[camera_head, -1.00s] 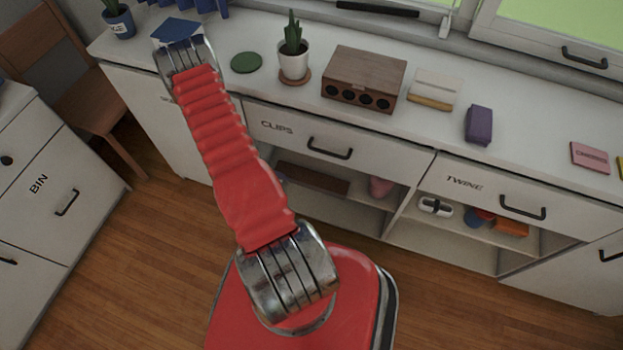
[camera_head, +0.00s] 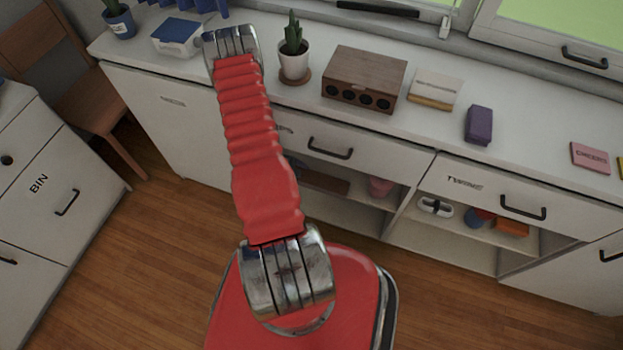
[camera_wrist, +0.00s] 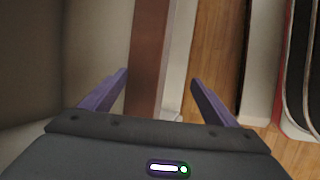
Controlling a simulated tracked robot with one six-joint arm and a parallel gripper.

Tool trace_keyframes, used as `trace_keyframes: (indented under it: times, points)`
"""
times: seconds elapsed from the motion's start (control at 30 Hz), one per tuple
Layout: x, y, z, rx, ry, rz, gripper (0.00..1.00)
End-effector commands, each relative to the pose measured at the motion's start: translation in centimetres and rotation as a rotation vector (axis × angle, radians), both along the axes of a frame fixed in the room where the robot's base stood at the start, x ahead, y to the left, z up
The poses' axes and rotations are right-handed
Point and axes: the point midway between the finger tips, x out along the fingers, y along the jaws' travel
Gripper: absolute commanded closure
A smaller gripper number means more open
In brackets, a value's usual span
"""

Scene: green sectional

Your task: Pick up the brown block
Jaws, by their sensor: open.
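The brown block (camera_head: 325,180), long and flat, lies on the open shelf below the drawer at the cabinet's left. My red arm hides part of it in the head view. In the wrist view the brown block (camera_wrist: 150,55) runs up the picture as a reddish-brown bar between my two purple fingers. My gripper (camera_wrist: 159,77) is open, with the block nearer the left finger. A gap shows between the block and the right finger; whether the left finger touches it I cannot tell. My gripper is hidden behind my arm in the head view.
Above the shelf are a drawer with a black handle (camera_head: 330,153) and the countertop, holding a potted plant (camera_head: 293,58), a wooden box with round holes (camera_head: 364,78) and a purple block (camera_head: 479,124).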

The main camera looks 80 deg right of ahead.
Motion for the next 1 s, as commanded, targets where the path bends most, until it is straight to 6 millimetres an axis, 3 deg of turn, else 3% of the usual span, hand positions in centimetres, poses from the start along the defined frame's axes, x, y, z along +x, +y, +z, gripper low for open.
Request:
trace_keyframes:
  times: [0.27, 0.53, 0.73, 1.0]
  points:
    - [-0.3, -0.3, 0.0, -0.001, 0.000, -0.002, 0.19]
    - [-2.4, -2.6, 0.0, -0.002, -0.001, -0.006, 0.19]
    - [-3.0, -3.2, -2.2, 0.001, 0.000, -0.002, 0.19]
    - [-3.2, -3.4, -2.6, 0.000, 0.000, -0.001, 0.19]
